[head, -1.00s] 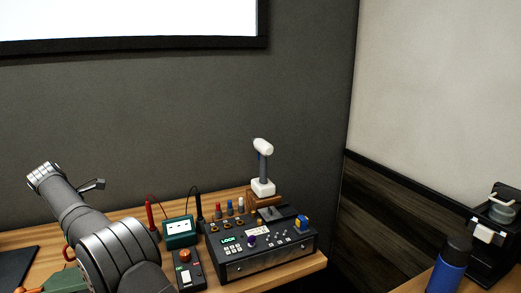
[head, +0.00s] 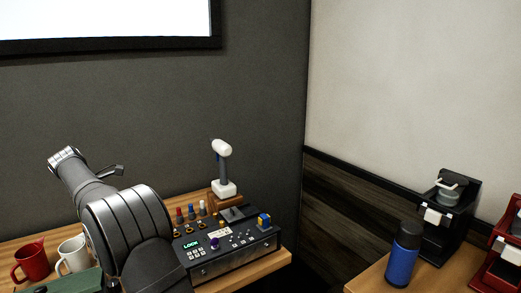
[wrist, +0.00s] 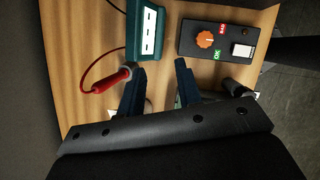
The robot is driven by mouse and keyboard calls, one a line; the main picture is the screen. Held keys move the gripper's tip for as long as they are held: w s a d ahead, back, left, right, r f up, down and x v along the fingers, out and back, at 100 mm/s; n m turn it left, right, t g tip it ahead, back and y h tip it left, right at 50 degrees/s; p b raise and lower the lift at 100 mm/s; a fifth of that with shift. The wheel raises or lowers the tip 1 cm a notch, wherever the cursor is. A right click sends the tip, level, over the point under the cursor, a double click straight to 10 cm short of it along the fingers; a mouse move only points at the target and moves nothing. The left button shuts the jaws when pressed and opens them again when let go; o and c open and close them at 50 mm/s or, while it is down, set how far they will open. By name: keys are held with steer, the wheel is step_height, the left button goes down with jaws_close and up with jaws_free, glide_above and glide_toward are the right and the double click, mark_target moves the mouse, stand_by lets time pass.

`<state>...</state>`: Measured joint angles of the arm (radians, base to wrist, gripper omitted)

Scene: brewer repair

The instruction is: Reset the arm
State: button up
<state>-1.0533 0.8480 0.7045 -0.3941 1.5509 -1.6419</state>
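My gripper (wrist: 160,68) is in the wrist view, its two dark blue fingers apart with nothing between them. It is above the wooden bench top (wrist: 100,30). The red probe (wrist: 110,80) lies just left of the fingers, and the teal meter (wrist: 146,32) is beyond them. A black box (wrist: 218,42) with an orange knob is to the right. In the head view my arm stands raised on the left side, and its fingers cannot be made out there.
A black control panel (head: 222,255) is right of my arm, with a white-headed hammer (head: 223,165) upright behind it. A red mug (head: 30,262) and a white mug (head: 74,255) are at left. A blue bottle (head: 403,258) and brewers (head: 450,215) stand on the right table.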

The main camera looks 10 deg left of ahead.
steer(key=w+d+r+m, duration=0.1)
steer(key=w+d+r, duration=0.1)
steer(key=w+d, duration=0.8)
steer(key=w+d+r+m+h, duration=0.1)
steer(key=w+d+r, duration=0.1)
steer(key=w+d, duration=0.7)
steer(key=d, duration=0.7)
steer(key=shift+w+d+m+g, duration=0.25)
steer(key=shift+w+m+g, duration=0.05)
steer(key=shift+w, duration=0.05)
